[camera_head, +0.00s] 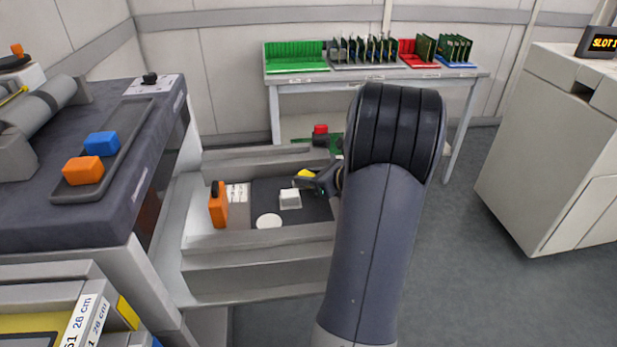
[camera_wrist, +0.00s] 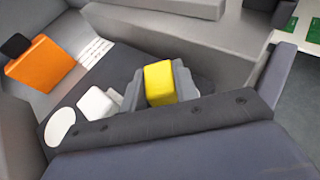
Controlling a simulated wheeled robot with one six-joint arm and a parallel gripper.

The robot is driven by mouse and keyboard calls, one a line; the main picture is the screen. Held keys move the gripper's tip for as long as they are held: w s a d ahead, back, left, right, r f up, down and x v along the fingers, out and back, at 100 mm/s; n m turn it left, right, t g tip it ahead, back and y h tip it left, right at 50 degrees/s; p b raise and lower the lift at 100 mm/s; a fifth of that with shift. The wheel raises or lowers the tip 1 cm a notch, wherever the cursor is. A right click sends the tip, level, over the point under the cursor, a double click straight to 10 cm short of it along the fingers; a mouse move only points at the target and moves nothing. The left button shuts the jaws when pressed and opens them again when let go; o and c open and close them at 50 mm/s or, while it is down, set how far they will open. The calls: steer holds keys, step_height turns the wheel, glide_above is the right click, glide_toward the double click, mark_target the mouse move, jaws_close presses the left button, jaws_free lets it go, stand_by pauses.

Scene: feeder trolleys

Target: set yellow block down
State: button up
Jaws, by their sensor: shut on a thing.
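The yellow block (camera_wrist: 160,84) sits between the two fingers of my gripper (camera_wrist: 158,92) in the wrist view. My gripper is shut on it. In the head view the yellow block (camera_head: 304,174) shows only in part at the tip of my gripper (camera_head: 312,181), over the dark floor of an open drawer (camera_head: 262,240). I cannot tell whether the block touches the drawer floor.
In the drawer are a white block (camera_head: 290,199), a white disc (camera_head: 269,221), an orange piece with a black top (camera_head: 218,206) and a printed label (camera_head: 237,193). Blue (camera_head: 102,143) and orange (camera_head: 83,170) blocks lie in a tray on the left counter. A table with cards (camera_head: 375,77) stands behind.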

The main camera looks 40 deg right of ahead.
steer(key=shift+f, duration=0.15)
steer(key=o, duration=1)
steer(key=shift+c, duration=0.2)
steer(key=shift+s+r, duration=0.2)
steer(key=shift+r, duration=0.15)
steer(key=p+v, duration=0.1)
steer(key=v, duration=1)
steer(key=shift+s, duration=0.3)
steer(key=shift+d, duration=0.15)
